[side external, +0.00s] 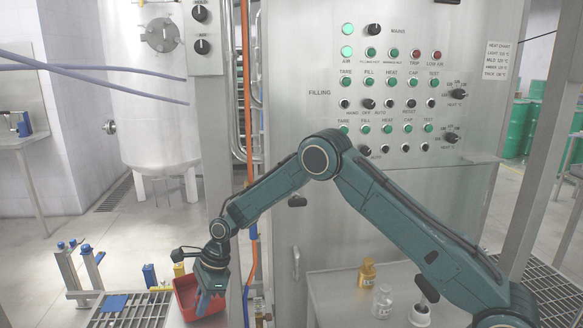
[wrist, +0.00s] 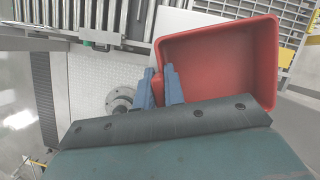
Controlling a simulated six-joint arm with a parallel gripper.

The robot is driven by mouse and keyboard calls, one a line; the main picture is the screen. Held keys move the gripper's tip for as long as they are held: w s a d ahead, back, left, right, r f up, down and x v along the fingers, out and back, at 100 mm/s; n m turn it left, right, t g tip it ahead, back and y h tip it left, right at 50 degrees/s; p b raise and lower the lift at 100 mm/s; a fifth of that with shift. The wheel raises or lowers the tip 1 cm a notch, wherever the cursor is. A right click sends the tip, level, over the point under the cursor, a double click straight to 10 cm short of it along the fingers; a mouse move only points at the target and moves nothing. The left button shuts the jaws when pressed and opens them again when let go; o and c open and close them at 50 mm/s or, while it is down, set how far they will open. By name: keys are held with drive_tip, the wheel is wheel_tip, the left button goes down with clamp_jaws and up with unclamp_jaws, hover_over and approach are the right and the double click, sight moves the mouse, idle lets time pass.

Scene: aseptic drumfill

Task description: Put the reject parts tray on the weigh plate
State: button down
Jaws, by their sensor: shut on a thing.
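The reject parts tray is a red open box (wrist: 225,60), empty where its inside shows. In the side external view the red tray (side external: 185,292) is at the lower left, partly behind my gripper (side external: 208,298). In the wrist view my gripper (wrist: 160,87) has its two blue fingers on either side of the tray's left wall, shut on it. A pale flat surface (wrist: 176,24) shows beside and beneath the tray. I cannot tell whether this is the weigh plate, nor whether the tray touches it.
A roller conveyor (wrist: 100,12) and grating (wrist: 225,8) lie beyond the tray. A round metal flange (wrist: 121,100) is left of the fingers. In the side external view, an orange hose (side external: 252,240) hangs close right of my gripper, and bottles (side external: 382,300) stand on a bench.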

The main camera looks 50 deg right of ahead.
drive_tip(key=shift+f, duration=0.45)
drive_tip(key=shift+f, duration=0.1)
drive_tip(key=c, duration=1.5)
unclamp_jaws()
drive_tip(key=v, duration=1.2)
